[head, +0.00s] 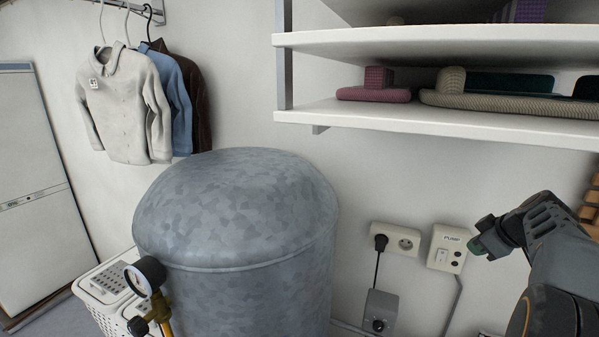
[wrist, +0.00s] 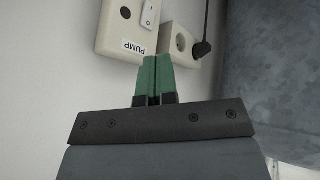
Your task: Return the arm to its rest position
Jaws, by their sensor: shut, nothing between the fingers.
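My gripper (head: 480,238) is at the right of the head view, at the end of my arm, which comes in from the lower right. Its green fingertips point left, in front of the wall near the pump switch box (head: 447,249). In the wrist view my gripper (wrist: 154,78) has its two green fingers together with nothing between them. The pump switch box (wrist: 135,30) is just beyond the fingertips there, with its PUMP label upside down. I cannot tell whether the fingertips touch it.
A grey metal tank (head: 240,230) with a pressure gauge (head: 145,276) stands in the middle. A wall socket (head: 396,239) holds a black plug. White shelves (head: 430,118) with folded textiles overhang my arm. Shirts (head: 125,105) hang at upper left above a white basket (head: 108,290).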

